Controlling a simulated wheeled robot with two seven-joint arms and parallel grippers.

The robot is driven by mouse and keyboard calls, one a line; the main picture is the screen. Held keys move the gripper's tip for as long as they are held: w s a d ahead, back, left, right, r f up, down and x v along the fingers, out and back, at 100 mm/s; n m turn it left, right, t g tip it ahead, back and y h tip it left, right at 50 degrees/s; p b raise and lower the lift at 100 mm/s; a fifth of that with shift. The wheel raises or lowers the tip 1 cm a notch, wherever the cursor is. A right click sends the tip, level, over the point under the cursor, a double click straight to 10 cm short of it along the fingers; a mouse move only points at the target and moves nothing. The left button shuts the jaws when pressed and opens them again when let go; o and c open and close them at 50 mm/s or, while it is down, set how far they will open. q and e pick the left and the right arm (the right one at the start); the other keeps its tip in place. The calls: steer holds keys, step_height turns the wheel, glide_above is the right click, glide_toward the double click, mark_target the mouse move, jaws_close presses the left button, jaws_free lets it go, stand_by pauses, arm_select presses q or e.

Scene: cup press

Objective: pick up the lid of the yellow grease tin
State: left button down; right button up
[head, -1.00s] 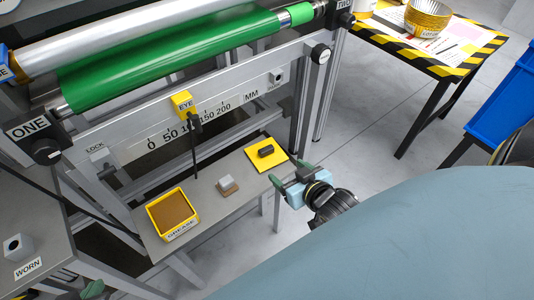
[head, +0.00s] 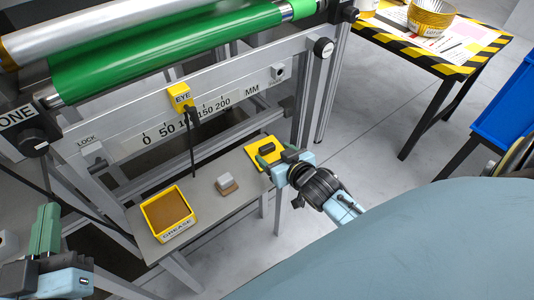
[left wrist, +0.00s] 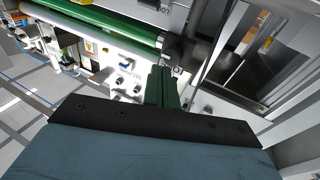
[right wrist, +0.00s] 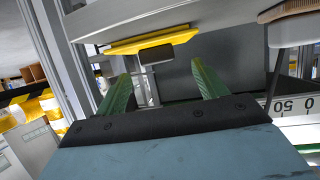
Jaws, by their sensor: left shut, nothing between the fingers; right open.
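The yellow grease tin (head: 146,214) stands open on the small grey table, with brown grease inside. Its lid (head: 256,145), a flat yellow plate with a black block handle (head: 266,149), lies at the table's right end. My right gripper (head: 282,163) is open at the lid's right edge, its fingers close to the handle. In the right wrist view the lid (right wrist: 184,37) and handle (right wrist: 155,54) are just beyond the spread fingers (right wrist: 162,70), with nothing held. My left gripper (head: 48,212) is shut and empty at the lower left; its closed fingers show in the left wrist view (left wrist: 161,72).
A small grey block on a brown base (head: 227,184) sits between tin and lid. A yellow EYE sensor (head: 180,97) hangs with its cable above the table. The press frame and green roller (head: 170,50) stand behind. A striped table (head: 440,60) is at upper right.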

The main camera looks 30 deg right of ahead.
mark_target(267, 147)
steer(key=shift+w+f, duration=0.15)
steer(key=shift+w, duration=0.15)
steer(key=shift+b+x, duration=0.95)
steer(key=shift+x, duration=0.05)
steer(key=shift+b+x, duration=0.85)
steer(key=shift+x, duration=0.65)
arm_select(q)
steer(key=s+r+t+h, duration=0.2)
steer(key=s+r+t, duration=0.1)
steer(key=r+t, duration=0.4)
steer(key=shift+s+r, duration=0.25)
steer(key=shift+s, duration=0.1)
arm_select(e)
steer(key=shift+d, duration=0.1)
steer(key=c, duration=1.1)
